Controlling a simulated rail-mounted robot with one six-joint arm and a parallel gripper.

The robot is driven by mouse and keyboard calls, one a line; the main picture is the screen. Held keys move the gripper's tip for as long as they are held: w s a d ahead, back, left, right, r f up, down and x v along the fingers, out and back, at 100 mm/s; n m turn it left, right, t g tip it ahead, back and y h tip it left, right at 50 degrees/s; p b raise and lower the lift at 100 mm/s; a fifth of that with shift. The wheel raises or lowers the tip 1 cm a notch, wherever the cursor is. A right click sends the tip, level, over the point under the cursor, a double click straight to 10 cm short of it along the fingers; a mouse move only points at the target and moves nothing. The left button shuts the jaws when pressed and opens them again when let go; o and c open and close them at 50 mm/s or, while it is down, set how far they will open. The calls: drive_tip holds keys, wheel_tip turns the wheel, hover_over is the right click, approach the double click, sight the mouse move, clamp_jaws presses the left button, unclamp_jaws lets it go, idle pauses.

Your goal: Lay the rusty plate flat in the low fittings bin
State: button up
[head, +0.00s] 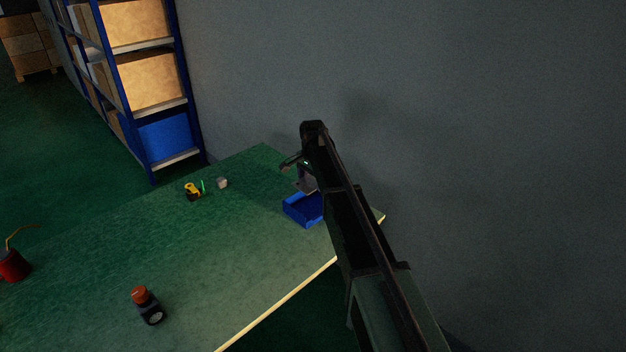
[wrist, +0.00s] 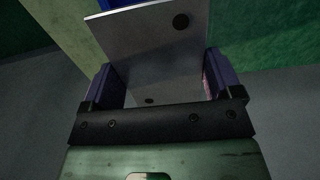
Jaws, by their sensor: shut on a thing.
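My gripper (wrist: 160,78) is shut on a flat grey metal plate (wrist: 150,45) with two dark round holes or spots; no clear rust shows on it. The plate sits between both fingers and sticks out beyond them. In the head view the plate (head: 306,185) hangs tilted under my gripper, just above the low blue bin (head: 297,216). My arm covers the bin's right part, and I cannot tell whether the plate touches it. A sliver of blue, likely the bin (wrist: 118,3), shows past the plate in the wrist view.
The bin stands near the end of the green bench (head: 245,235). A yellow-and-black item (head: 192,190), a green stick (head: 203,186) and a pale cylinder (head: 222,182) lie left of it.

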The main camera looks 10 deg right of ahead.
sight(313, 181)
drive_tip(key=shift+f+b, duration=2.4)
drive_tip(key=shift+f, duration=0.1)
drive_tip(key=o, duration=1)
drive_tip(key=shift+r, duration=0.15)
wheel_tip(313, 181, up, 10)
drive_tip(key=p, duration=1)
